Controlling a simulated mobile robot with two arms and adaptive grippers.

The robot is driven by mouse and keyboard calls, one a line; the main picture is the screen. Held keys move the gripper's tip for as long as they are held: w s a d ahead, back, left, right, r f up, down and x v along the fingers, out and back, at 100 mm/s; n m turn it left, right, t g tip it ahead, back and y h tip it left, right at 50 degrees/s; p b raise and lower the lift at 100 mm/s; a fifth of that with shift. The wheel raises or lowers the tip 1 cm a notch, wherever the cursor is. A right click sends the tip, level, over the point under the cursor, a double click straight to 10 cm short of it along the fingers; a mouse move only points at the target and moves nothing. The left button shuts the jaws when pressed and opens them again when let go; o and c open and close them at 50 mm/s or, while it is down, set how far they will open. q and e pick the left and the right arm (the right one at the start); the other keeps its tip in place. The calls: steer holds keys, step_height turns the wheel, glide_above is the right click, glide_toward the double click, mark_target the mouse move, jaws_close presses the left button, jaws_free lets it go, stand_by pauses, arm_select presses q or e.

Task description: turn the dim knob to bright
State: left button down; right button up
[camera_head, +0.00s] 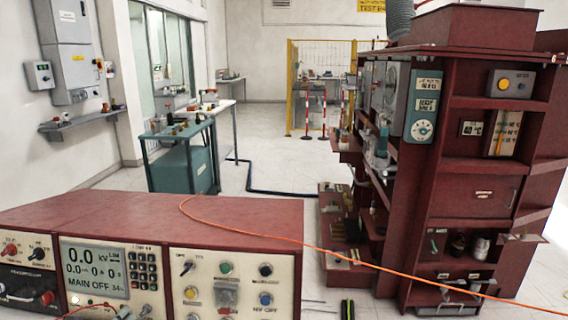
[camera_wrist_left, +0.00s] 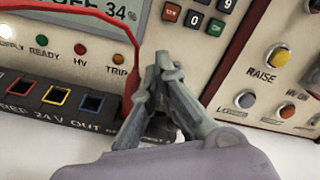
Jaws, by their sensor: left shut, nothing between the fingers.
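My left gripper (camera_wrist_left: 160,68) is shut and empty in the left wrist view, its fingertips close to the front of the control panel. In the head view, its grey tips (camera_head: 146,311) show at the bottom edge, below the keypad. The panel's display (camera_head: 93,268) reads 34% and MAIN OFF. I cannot make out a knob labelled dim; the fingers cover the panel area right of the TRIP lamp (camera_wrist_left: 118,60). I cannot tell whether the fingers touch anything there. My right gripper is not in view.
A red cable (camera_wrist_left: 128,55) runs close by the left of the fingers. Coloured sockets (camera_wrist_left: 56,96) lie below the lamps. The RAISE button (camera_wrist_left: 277,56) is on the panel to the right. An orange cable (camera_head: 320,245) crosses the head view. A dark red shelf unit (camera_head: 470,150) stands at right.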

mark_target(145, 311)
arm_select(q)
steer(key=shift+x, duration=0.95)
steer(key=shift+w+d, duration=0.1)
steer(key=shift+w, duration=0.05)
steer(key=shift+r, duration=0.15)
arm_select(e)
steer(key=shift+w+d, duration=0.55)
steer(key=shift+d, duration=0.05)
arm_select(q)
steer(key=shift+r, duration=0.1)
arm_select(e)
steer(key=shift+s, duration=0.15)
arm_select(q)
steer(key=shift+d, duration=0.15)
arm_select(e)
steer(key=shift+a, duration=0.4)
arm_select(q)
steer(key=shift+d, duration=0.25)
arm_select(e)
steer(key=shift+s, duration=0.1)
arm_select(q)
steer(key=shift+d, duration=0.15)
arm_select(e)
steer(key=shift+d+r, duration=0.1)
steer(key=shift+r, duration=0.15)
